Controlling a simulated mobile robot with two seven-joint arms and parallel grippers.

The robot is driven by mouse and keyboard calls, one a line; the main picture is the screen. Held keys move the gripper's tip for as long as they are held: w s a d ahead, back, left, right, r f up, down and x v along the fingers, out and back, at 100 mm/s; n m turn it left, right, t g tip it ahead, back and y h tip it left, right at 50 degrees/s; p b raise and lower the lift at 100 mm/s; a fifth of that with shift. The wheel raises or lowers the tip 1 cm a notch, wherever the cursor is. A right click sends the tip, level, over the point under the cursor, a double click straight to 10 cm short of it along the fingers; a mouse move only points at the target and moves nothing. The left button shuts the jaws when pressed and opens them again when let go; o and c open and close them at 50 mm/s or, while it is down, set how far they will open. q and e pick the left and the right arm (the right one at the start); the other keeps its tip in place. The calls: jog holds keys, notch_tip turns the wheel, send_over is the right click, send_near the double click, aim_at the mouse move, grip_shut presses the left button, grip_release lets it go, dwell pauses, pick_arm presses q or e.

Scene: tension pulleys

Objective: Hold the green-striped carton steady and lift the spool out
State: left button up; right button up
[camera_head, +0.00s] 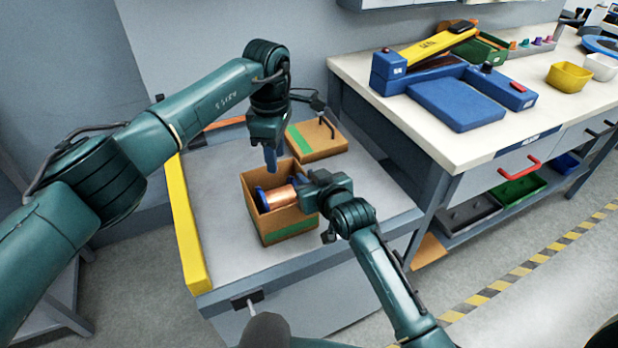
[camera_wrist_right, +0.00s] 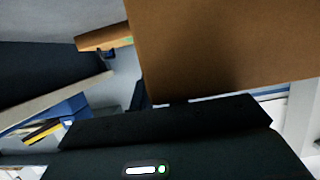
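The open green-striped carton (camera_head: 286,232) stands on the grey-topped cart, with a green band low on its front wall. The spool (camera_head: 279,196), copper-coloured with a blue end flange, lies inside it, its top showing at the opening. My left gripper (camera_head: 273,162) points down just above the carton's back rim, apart from the spool. My right gripper (camera_head: 303,190) is at the carton's right wall. In the right wrist view the carton's brown wall (camera_wrist_right: 225,45) fills the upper right, very close. The fingers of both grippers are too hidden to read their opening.
A flat brown box (camera_head: 312,142) with a green stripe and dark handle lies behind the carton. A yellow bar (camera_head: 187,225) edges the cart's left side. The white workbench (camera_head: 400,115) at right holds a blue fixture (camera_head: 455,103) and a yellow bowl (camera_head: 568,77). The cart's front is clear.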

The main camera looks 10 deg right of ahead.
jog(key=shift+c, duration=0.4)
grip_shut()
dwell(0.4)
